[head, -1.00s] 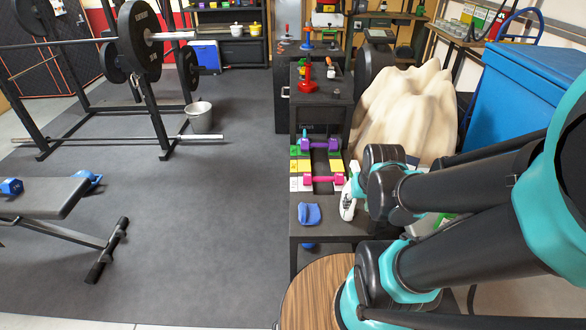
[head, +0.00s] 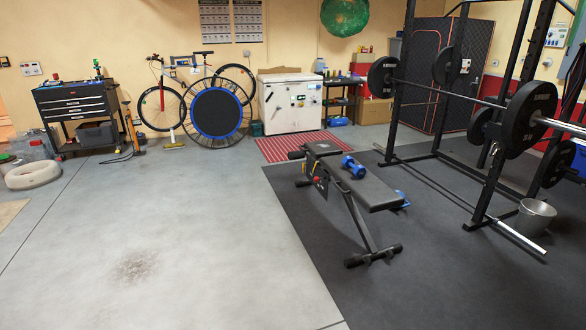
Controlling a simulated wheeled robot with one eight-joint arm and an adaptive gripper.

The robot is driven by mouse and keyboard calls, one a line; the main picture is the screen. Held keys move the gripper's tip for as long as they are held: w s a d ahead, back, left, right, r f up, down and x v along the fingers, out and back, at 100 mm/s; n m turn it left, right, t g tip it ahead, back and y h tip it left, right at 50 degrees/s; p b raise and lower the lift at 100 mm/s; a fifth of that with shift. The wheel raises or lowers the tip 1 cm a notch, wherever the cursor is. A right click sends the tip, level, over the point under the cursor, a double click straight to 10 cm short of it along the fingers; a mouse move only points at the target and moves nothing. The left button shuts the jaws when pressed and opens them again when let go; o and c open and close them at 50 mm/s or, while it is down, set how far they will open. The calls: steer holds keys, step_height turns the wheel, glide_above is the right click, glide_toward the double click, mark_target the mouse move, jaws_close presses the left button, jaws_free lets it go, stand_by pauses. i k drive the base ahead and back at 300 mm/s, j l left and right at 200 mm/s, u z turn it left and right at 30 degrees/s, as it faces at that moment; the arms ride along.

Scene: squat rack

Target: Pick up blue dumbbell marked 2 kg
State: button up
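A blue dumbbell (head: 353,166) lies on the black padded top of the weight bench (head: 372,192) right of the middle in the head view. Its weight marking is too small to read. Another blue object (head: 403,199) shows at the right edge of the bench, partly hidden by the pad, and I cannot tell what it is. My gripper and arm are not in this view.
The squat rack (head: 492,150) with its loaded barbell stands right of the bench. A grey bucket (head: 535,219) and a bar on the floor are near its foot. Bare concrete floor (head: 160,220) is open at left.

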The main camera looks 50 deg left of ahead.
mark_target(359, 171)
steer(key=u, duration=1.3)
steer(key=i+j+z, duration=0.3)
steer(key=i+j, duration=0.75)
steer(key=i, duration=0.6)
steer(key=i+j+z, duration=0.3)
steer(key=i+j, duration=1.1)
steer(key=i, duration=0.1)
